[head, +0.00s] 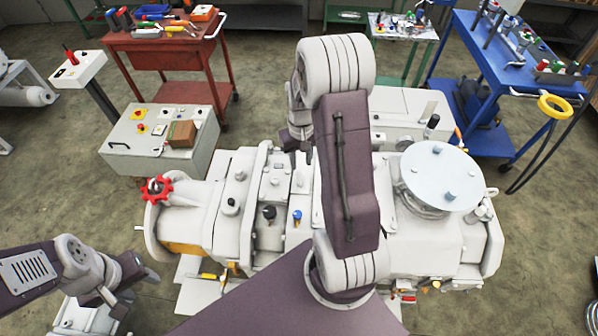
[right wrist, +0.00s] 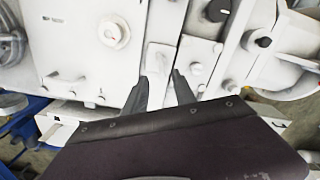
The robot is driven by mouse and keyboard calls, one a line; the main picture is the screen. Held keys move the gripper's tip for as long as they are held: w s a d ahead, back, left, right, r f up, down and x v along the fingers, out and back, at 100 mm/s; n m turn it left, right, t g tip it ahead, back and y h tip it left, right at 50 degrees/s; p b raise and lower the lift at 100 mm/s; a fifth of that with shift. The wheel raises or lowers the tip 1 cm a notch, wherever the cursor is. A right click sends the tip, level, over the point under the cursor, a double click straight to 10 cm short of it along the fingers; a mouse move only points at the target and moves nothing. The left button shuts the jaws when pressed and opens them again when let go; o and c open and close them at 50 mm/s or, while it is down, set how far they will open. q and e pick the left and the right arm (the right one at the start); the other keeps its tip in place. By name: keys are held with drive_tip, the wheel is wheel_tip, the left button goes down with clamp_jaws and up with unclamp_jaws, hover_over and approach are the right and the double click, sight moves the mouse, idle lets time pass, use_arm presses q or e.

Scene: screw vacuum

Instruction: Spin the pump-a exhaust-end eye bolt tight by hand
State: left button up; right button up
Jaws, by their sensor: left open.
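The large white pump (head: 215,205) fills the middle of the head view, with a red handwheel (head: 157,189) at its left end and a round pale plate (head: 440,176) on its right part. I cannot pick out the eye bolt in either view. My right gripper (head: 301,150) points down over the pump's far side, partly hidden by my arm. In the right wrist view its two dark fingers (right wrist: 160,76) stand apart with nothing clear between them, over a pale rectangular block (right wrist: 157,57). My left gripper (head: 137,290) is open and empty at the lower left, beside the pump's near left end.
A grey control box (head: 158,150) with a brown block stands behind the pump at left. A red cart (head: 165,55) and a blue cart (head: 490,60) carry tools at the back. Open floor lies left and right of the pump.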

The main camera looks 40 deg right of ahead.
sight(300, 174)
wheel_tip(300, 174, down, 9)
drive_tip(key=shift+f+p, duration=0.1)
drive_tip(key=shift+p, duration=0.4)
drive_tip(key=shift+a, duration=0.1)
clamp_jaws()
